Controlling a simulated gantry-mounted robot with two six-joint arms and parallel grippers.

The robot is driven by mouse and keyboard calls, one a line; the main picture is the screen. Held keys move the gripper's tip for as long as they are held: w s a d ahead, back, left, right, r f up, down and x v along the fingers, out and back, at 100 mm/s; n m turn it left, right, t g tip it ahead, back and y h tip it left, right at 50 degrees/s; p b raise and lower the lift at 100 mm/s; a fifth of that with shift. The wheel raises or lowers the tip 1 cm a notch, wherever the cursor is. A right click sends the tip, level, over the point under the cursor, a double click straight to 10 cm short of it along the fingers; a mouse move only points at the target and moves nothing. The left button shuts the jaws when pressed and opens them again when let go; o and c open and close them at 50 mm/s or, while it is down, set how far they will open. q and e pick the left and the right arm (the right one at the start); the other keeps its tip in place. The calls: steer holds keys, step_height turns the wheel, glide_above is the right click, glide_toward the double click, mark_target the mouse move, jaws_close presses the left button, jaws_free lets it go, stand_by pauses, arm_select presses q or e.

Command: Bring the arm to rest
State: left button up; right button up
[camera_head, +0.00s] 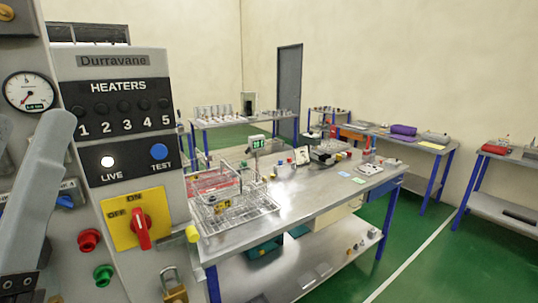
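A smooth grey shape (35,205) rises along the left edge, in front of the control panel. It looks like an arm link, but I cannot tell for sure that it is mine. No fingertips show on it. Neither my left nor my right gripper can be seen in the head view, so what they hold is hidden.
The Durravane heater panel (115,118) stands close at left, with a red rotary switch (140,228) on a yellow plate, push buttons and a brass padlock (173,284). A steel bench (310,205) holds wire baskets (235,208). Green floor (450,270) is open at right.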

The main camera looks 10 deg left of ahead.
arm_select(q)
step_height(320, 180, up, 37)
steer(key=d+m+h+p, duration=0.1)
steer(key=m+h+p, duration=0.1)
steer(key=p, duration=3.6)
steer(key=shift+w+d+f+g+h, duration=0.15)
steer(key=shift+w+d+g+h, duration=0.25)
steer(key=shift+h, duration=0.3)
steer(key=shift+f, duration=0.1)
